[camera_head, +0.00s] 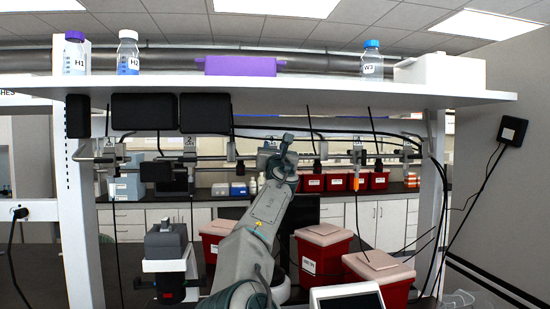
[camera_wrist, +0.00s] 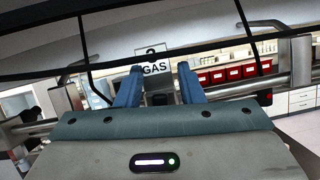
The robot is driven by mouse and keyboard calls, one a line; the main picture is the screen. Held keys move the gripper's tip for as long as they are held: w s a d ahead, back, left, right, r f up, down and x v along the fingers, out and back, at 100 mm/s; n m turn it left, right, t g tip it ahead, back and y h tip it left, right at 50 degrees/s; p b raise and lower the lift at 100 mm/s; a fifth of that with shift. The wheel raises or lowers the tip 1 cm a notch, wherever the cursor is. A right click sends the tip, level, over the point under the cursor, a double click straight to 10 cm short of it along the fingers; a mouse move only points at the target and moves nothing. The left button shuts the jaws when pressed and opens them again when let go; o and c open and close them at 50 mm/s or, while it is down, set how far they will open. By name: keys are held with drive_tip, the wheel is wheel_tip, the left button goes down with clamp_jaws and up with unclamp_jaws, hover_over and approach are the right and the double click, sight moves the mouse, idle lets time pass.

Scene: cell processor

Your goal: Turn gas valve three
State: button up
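A white sign reading GAS (camera_wrist: 153,68) shows in the wrist view. The digit above the word is partly covered by a dark cable, so I cannot read it surely. My gripper (camera_wrist: 160,82) is open, with its two blue fingers apart on either side of the sign's lower part. In the head view my gripper (camera_head: 276,150) is up at the metal pipe (camera_head: 335,160) under the shelf, and my arm and gripper hide most of this valve.
More labelled valves sit along the pipe, one sign (camera_head: 190,143) to the left and another (camera_head: 357,154) to the right. Black cables hang across. The white shelf (camera_head: 300,87) lies above. Red bins (camera_head: 318,255) and a dark device (camera_head: 167,245) stand below.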

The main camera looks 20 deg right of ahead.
drive_tip(key=b+v, duration=1.1)
drive_tip(key=v, duration=0.2)
drive_tip(key=shift+s+a+f, duration=0.15)
drive_tip(key=shift+s, duration=0.05)
